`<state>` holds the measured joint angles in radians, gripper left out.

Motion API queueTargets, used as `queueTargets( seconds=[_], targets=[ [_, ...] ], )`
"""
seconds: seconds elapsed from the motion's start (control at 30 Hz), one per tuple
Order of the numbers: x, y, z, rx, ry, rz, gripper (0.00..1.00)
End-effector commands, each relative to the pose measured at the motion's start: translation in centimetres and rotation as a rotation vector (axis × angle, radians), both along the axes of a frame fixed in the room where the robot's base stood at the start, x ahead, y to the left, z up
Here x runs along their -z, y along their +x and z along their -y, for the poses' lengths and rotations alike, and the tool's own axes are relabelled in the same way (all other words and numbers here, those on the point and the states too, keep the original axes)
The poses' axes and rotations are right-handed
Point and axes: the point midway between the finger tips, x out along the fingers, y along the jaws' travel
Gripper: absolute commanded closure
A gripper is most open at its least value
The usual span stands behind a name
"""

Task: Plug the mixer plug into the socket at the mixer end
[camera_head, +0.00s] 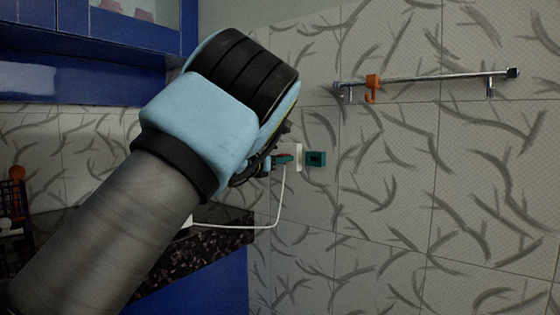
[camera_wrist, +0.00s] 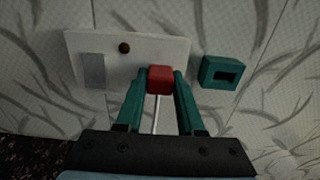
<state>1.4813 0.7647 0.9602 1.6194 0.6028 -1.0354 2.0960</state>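The red plug (camera_wrist: 160,79) is between the green fingers of my gripper (camera_wrist: 160,82), which is shut on it. It also shows small in the head view (camera_head: 283,157), with a white cable (camera_wrist: 156,114) hanging from it. The plug is in front of the right part of a white wall plate (camera_wrist: 130,48); I cannot tell whether it touches or enters it. The plate carries a grey rectangle and a dark round spot. A teal block with a dark opening (camera_wrist: 222,72) is on the wall right of the plate. The mixer is not clearly visible; my arm hides much of the counter.
A dark speckled counter (camera_head: 222,237) is below left, with the cable running to it. A blue cabinet (camera_head: 80,45) hangs upper left. A metal rail (camera_head: 430,78) with an orange hook (camera_head: 372,88) is upper right. The wall right of the teal block is bare.

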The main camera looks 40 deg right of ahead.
Motion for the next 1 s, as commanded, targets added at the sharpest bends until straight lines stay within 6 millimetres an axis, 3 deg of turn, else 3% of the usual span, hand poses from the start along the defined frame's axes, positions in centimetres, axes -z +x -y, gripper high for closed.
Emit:
queueTargets(
  seconds=[0.03, 0.3, 0.67, 1.0],
  targets=[
    [0.0, 0.0, 0.0, 0.0, 0.0, 0.0, 0.57],
    [0.0, 0.0, 0.0, 0.0, 0.0, 0.0, 0.29],
    [0.1, -0.2, -0.9, -0.001, 0.0, 0.001, 0.29],
    [0.1, -1.8, -7.1, -0.001, -0.002, -0.001, 0.29]
  ],
)
